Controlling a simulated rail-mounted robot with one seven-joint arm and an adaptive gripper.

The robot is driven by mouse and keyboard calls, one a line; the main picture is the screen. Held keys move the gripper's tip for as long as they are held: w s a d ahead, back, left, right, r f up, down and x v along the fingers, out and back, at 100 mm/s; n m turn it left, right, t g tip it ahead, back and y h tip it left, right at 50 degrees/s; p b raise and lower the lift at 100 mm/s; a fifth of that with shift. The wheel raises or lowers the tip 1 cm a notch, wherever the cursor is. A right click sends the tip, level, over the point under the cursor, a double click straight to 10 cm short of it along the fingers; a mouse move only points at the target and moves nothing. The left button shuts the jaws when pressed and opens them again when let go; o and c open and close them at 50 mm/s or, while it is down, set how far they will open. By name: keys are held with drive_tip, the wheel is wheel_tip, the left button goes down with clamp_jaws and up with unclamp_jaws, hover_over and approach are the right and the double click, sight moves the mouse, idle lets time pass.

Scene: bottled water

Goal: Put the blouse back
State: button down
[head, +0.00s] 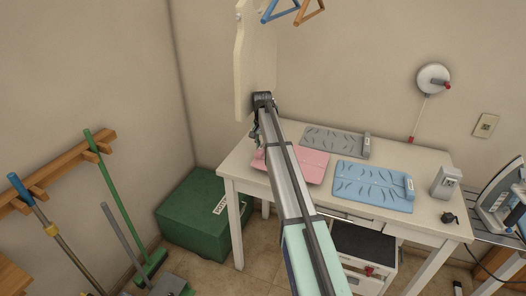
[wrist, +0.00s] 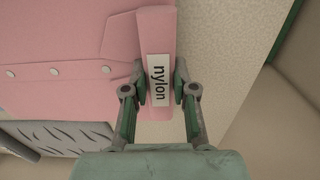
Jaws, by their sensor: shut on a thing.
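The pink blouse (head: 312,165) lies folded on the white table at its back left edge, partly hidden behind my arm. In the wrist view the blouse (wrist: 60,45) shows white buttons and a raised pink strip with a white label (wrist: 159,80) reading "nylon". My gripper (wrist: 160,85) has its two fingers on either side of this strip, shut on it at the label. In the head view my gripper (head: 256,138) is small and dark at the table's left edge, and its fingertips are hard to make out.
A grey patterned folded garment (head: 335,141) and a blue one (head: 372,186) lie to the right on the table (head: 425,226). A grey dispenser-like item (head: 445,182) stands at the right. A green box (head: 193,212) is on the floor at left. Hangers (head: 282,12) hang above.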

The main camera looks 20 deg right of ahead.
drive_tip(key=shift+d+f+p, duration=0.15)
drive_tip(key=shift+f+p, duration=0.15)
drive_tip(key=shift+f, duration=1.2)
drive_tip(key=c, duration=0.9)
unclamp_jaws()
drive_tip(key=shift+c, duration=0.2)
drive_tip(key=shift+s, duration=0.1)
drive_tip(key=shift+r, duration=0.1)
wheel_tip(320, 180, up, 12)
drive_tip(key=shift+f+b, duration=0.1)
drive_tip(key=shift+b, duration=1.1)
